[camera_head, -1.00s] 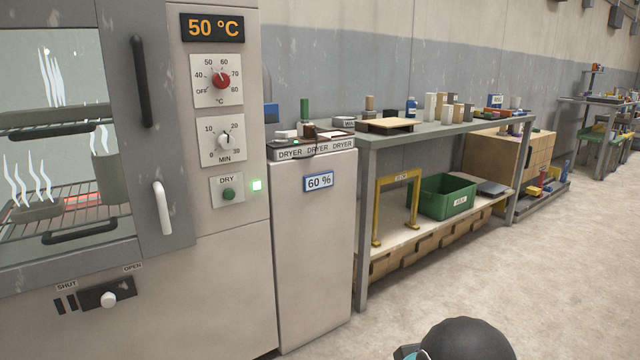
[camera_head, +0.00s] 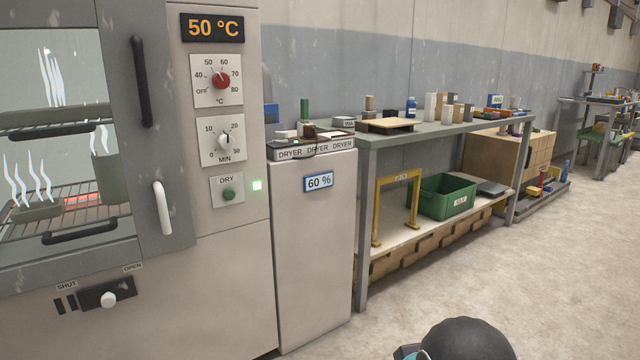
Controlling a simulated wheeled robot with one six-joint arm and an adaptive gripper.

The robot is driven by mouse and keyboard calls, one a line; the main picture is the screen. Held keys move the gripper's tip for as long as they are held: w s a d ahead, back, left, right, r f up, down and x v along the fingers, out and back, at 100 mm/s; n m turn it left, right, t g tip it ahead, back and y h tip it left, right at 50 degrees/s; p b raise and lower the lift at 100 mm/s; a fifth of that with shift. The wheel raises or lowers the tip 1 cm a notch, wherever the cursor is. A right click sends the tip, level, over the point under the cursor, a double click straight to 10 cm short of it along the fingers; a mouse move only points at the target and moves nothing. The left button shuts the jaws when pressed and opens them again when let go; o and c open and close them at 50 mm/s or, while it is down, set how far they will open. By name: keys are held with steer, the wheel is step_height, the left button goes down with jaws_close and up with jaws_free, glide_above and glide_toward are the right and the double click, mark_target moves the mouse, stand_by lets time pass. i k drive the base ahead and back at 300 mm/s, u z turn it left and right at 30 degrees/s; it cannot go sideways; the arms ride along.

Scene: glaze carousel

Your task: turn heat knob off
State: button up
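The red heat knob (camera_head: 221,81) sits on a white dial plate (camera_head: 203,97) on the dryer's front panel, marked OFF, 40, 50, 60, 70, 80 and °C. Its pointer is up and to the left, near 50. The orange display (camera_head: 212,28) above reads 50 °C. My gripper is not in view; only a dark rounded part of my arm shows at the bottom edge, well right of and below the knob.
The oven door handle (camera_head: 162,208) projects at left. A bench (camera_head: 440,128) stands right, with open floor before it.

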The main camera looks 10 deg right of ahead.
mark_target(222, 81)
steer(key=u, duration=2.3)
steer(key=i, duration=0.55)
steer(key=z, duration=3.05)
